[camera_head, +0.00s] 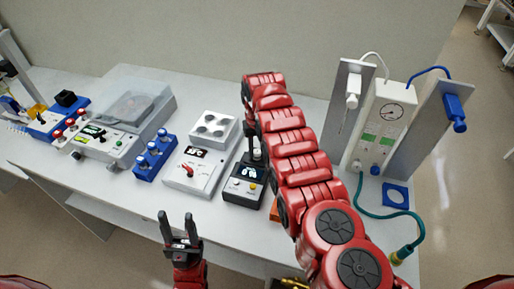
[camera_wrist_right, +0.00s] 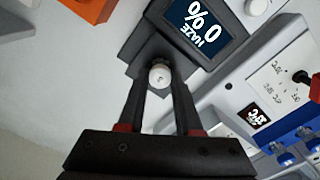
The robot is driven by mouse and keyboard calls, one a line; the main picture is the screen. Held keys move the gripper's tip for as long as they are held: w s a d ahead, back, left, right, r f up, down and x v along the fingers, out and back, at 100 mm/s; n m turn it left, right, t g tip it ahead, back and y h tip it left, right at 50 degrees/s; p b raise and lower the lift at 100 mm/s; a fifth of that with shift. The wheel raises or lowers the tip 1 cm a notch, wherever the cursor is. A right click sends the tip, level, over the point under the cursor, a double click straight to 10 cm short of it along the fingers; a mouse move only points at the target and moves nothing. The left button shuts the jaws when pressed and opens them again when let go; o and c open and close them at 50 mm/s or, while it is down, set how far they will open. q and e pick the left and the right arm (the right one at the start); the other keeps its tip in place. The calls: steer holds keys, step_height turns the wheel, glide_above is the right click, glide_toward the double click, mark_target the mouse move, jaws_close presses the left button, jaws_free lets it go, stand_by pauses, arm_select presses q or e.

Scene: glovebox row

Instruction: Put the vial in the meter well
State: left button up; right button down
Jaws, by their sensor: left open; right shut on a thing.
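The vial's white cap (camera_wrist_right: 160,75) shows between the fingertips of my right gripper (camera_wrist_right: 161,86) in the right wrist view. The gripper is shut on the vial, over the dark block of the meter behind its screen. The black meter (camera_head: 243,191) stands on the bench in the head view, and its screen (camera_wrist_right: 198,22) reads 0 % haze in the wrist view. The well and the vial's lower part are hidden, so I cannot tell how deep the vial sits. My left gripper (camera_head: 180,229) is open and empty in front of the bench.
A white device with a red knob (camera_head: 190,169) and a white block with round wells (camera_head: 213,128) stand left of the meter. An orange thing (camera_wrist_right: 90,8) lies close beside it. A gauge stand (camera_head: 382,125) with a green hose (camera_head: 385,215) is to the right.

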mark_target(257, 151)
steer(key=shift+f, duration=0.2)
steer(key=c, duration=0.6)
jaws_free()
steer(key=shift+r, duration=0.15)
steer(key=shift+r, duration=0.25)
step_height(257, 151, up, 12)
steer(key=b, duration=0.1)
steer(key=shift+f+b, duration=0.15)
steer(key=shift+b, duration=0.25)
